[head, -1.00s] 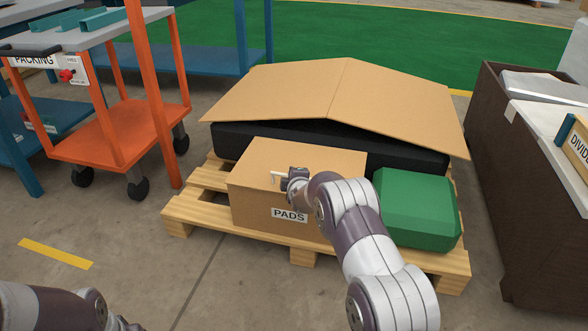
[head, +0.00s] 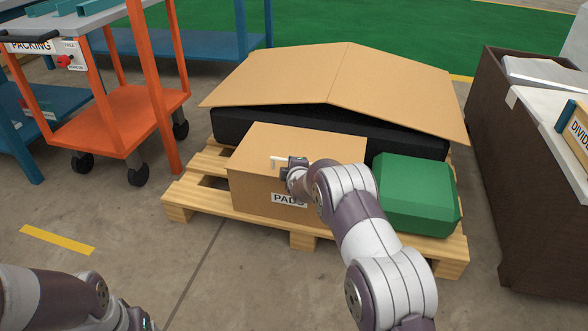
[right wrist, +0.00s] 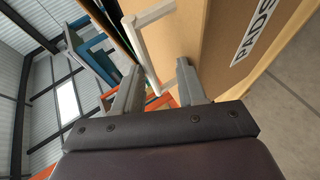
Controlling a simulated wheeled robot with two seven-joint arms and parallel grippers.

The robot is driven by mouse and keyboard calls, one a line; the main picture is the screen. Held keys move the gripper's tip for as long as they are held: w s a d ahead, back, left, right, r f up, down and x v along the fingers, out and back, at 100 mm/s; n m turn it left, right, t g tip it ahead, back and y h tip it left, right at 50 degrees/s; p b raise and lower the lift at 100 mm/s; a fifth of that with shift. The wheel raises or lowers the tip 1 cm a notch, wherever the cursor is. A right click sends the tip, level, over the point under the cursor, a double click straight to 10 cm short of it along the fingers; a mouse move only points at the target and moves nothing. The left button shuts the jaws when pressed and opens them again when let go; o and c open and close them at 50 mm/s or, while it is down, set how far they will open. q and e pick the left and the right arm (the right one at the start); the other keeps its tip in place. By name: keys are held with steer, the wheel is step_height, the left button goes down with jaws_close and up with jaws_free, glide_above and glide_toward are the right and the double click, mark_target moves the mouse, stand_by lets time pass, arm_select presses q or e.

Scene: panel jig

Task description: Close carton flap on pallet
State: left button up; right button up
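A brown carton labelled PADS (head: 250,185) stands at the front of the wooden pallet (head: 245,223), and its top looks closed. Behind it, two large brown flaps (head: 290,82) (head: 395,92) meet in a low ridge over a black box (head: 235,130). My right gripper (right wrist: 160,88) is at the PADS carton's front upper edge, its fingers apart. In the right wrist view a pale bracket-like handle (right wrist: 140,45) beside the carton reaches down between the fingers; I cannot tell whether they touch it. My left arm enters at the bottom left; its fingers are out of view.
A green case (head: 415,195) sits on the pallet to the right of the carton. An orange cart (head: 120,118) stands at the left, and a dark brown bin (head: 500,150) at the right. Bare floor lies in front and to the left of the pallet.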

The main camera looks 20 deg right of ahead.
steer(key=p+v, duration=0.7)
steer(key=v, duration=0.5)
steer(key=shift+s, duration=0.3)
steer(key=shift+r, duration=0.1)
